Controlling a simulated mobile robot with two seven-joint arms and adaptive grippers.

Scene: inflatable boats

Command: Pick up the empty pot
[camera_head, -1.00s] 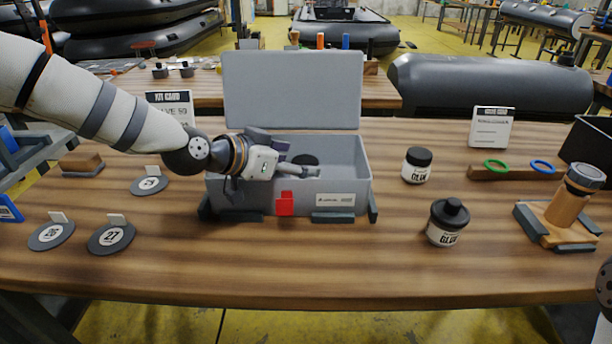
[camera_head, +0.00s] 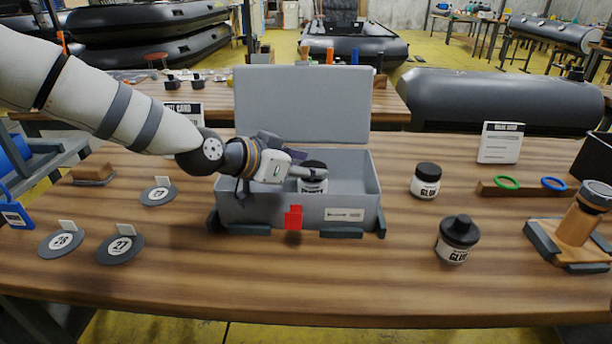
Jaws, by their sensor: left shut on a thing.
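The pot (camera_head: 312,184) has a black lid and a white label with dark print, too small to read surely. It is upright in the open grey box (camera_head: 260,210), its upper part showing above the front wall and its bottom hidden. My left gripper (camera_head: 312,173) reaches over the box from the left and is shut on the pot, covering part of it. Two other black-lidded pots stand on the table right of the box: one farther back (camera_head: 426,181), one nearer (camera_head: 458,240) labelled glue. My right gripper is out of view.
The box's raised lid (camera_head: 303,103) stands behind it, and a red latch (camera_head: 293,217) is on its front. Numbered discs (camera_head: 120,247) lie at left. A rack with green and blue rings (camera_head: 524,190) and a wooden stand (camera_head: 572,240) are at right. The front table middle is clear.

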